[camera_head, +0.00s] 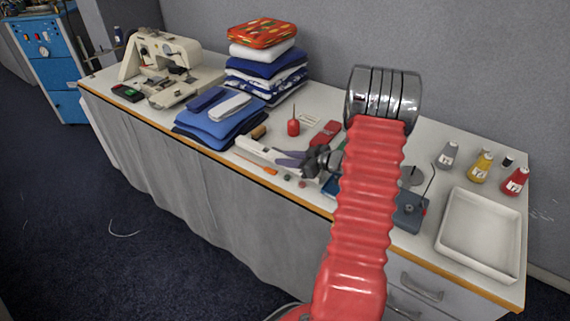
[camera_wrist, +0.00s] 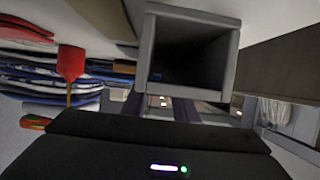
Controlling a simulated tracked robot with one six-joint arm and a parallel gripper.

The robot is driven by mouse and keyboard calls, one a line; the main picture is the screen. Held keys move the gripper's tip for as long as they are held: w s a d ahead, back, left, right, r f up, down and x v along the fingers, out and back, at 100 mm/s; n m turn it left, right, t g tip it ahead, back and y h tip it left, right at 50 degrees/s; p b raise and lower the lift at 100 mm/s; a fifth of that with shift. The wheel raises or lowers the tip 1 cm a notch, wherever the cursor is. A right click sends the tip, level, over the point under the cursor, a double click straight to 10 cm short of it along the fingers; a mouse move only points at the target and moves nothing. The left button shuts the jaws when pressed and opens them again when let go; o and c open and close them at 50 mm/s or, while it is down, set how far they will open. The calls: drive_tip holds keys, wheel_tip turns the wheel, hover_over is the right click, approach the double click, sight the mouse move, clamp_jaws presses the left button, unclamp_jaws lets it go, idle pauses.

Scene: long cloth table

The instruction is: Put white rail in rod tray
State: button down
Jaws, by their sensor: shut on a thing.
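The white rail (camera_head: 252,147) is a pale bar near the table's front edge, in the middle of the head view. In the wrist view its near end shows as a hollow square tube (camera_wrist: 146,55), grey in shade. My gripper (camera_head: 287,158) is shut on the rail. My fingers hide part of it, and I cannot tell whether it touches the table. The rod tray appears to be the shallow white rectangular tray (camera_head: 444,241) at the table's right end. It looks empty and is well apart from my gripper.
Folded blue cloths (camera_head: 210,128) lie left of the rail, with a cloth stack (camera_head: 265,72) behind. A red oil can (camera_head: 293,127) stands behind the rail. A dark blue stand (camera_head: 408,217) and several thread cones (camera_head: 480,165) are near the tray. A sewing machine (camera_head: 165,55) is far left.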

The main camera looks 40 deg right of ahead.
drive_tip(key=shift+f, duration=0.9)
drive_tip(key=c, duration=1.4)
unclamp_jaws()
drive_tip(key=shift+f, duration=0.15)
drive_tip(key=shift+s+r, duration=0.2)
drive_tip(key=shift+s, duration=0.05)
drive_tip(key=v, duration=1.1)
drive_tip(key=shift+s+r, duration=0.15)
drive_tip(key=shift+s, duration=0.05)
